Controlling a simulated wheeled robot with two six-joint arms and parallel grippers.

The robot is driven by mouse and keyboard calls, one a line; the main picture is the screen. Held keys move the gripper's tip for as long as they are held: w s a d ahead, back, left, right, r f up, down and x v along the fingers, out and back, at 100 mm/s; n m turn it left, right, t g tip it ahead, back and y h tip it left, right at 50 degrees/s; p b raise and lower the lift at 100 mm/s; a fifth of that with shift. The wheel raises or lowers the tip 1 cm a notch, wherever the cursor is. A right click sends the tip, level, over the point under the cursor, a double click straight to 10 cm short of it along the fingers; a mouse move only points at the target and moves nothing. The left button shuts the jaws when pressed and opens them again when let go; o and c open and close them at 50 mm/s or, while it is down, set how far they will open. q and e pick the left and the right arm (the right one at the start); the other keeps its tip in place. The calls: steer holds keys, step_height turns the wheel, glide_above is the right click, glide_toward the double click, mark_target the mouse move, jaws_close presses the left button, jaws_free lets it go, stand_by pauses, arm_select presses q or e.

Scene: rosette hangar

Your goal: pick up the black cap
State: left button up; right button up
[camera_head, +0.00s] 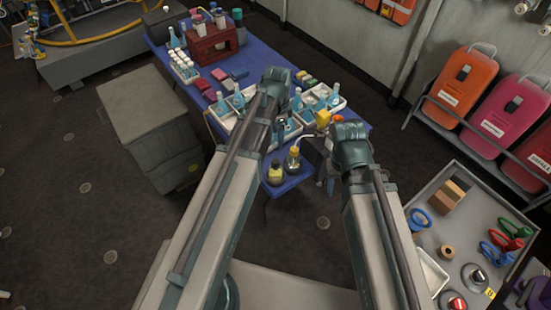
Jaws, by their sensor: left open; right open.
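A small flask with yellowish contents (275,175) stands near the front edge of the blue table, with a small dark top that may be the black cap (275,163). A second flask with yellow contents (294,162) stands just to its right and has a paler top. My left gripper (283,128) is over the table, mostly hidden by its own arm; it is open and apart from the flasks. My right gripper (329,172) is open near the table's front right corner, partly hidden by its arm. Neither holds anything that I can see.
The blue table (262,62) carries white trays (225,112) of blue bottles and a brown rack (212,40). A grey cabinet (150,115) stands left of it. A grey cart (470,215) with rings and blocks is at right. Orange and pink cases (465,75) line the wall.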

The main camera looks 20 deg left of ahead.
arm_select(q)
steer(key=b, duration=0.9)
glide_above(275, 160)
steer(key=shift+d+f, duration=0.2)
steer(key=shift+f, duration=2)
steer(key=shift+d+f, duration=0.15)
steer(key=shift+f, duration=2)
steer(key=f+b, duration=0.5)
steer(key=shift+s+a+f, duration=0.1)
steer(key=shift+a+f, duration=0.05)
steer(key=shift+a, duration=0.1)
jaws_close()
